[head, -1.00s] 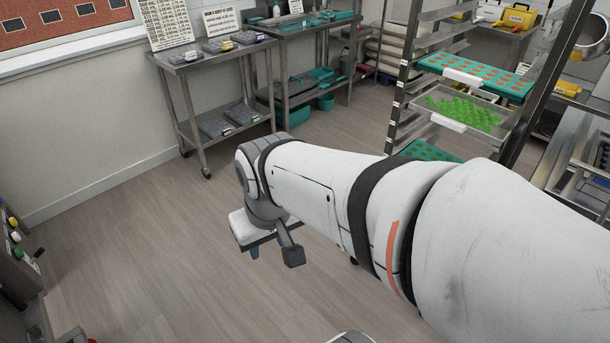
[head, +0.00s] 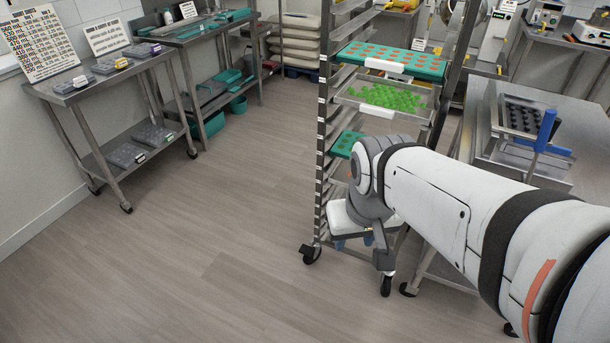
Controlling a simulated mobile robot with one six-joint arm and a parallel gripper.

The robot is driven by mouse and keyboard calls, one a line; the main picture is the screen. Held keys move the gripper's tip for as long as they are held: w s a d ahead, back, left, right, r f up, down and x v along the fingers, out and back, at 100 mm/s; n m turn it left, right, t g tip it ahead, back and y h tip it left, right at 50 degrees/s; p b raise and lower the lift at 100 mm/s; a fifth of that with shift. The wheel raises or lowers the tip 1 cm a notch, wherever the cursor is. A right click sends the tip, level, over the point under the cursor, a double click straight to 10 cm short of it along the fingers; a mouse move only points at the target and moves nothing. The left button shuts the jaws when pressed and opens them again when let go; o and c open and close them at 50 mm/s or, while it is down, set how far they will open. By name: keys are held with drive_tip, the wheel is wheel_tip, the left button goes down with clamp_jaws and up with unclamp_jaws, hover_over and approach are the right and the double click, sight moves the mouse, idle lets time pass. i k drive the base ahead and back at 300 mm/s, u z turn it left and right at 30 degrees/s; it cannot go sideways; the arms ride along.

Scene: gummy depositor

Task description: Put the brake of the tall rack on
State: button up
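The tall rack (head: 323,130) stands right of centre, an upright metal frame with trays on its runners. Its wheels show low down: a front left caster (head: 311,254) and another caster (head: 386,285) to the right. The casters are too small to tell how their brakes are set. My gripper (head: 351,241), white with blue tips, is in front of the rack's lower part, above the floor and left of the second caster. My arm hides part of the rack's lower right side. I cannot tell whether the fingers are open.
A steel table (head: 555,112) with a tray and a blue-handled item stands right of the rack, behind my arm. Steel side tables with boxes (head: 141,49) and teal tubs (head: 210,123) line the left and back. The floor (head: 190,250) at left and centre is clear.

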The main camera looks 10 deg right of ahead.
sight(308, 250)
drive_tip(key=u, duration=2.1)
drive_tip(key=k, duration=0.95)
drive_tip(key=z, duration=1)
drive_tip(key=i, duration=1)
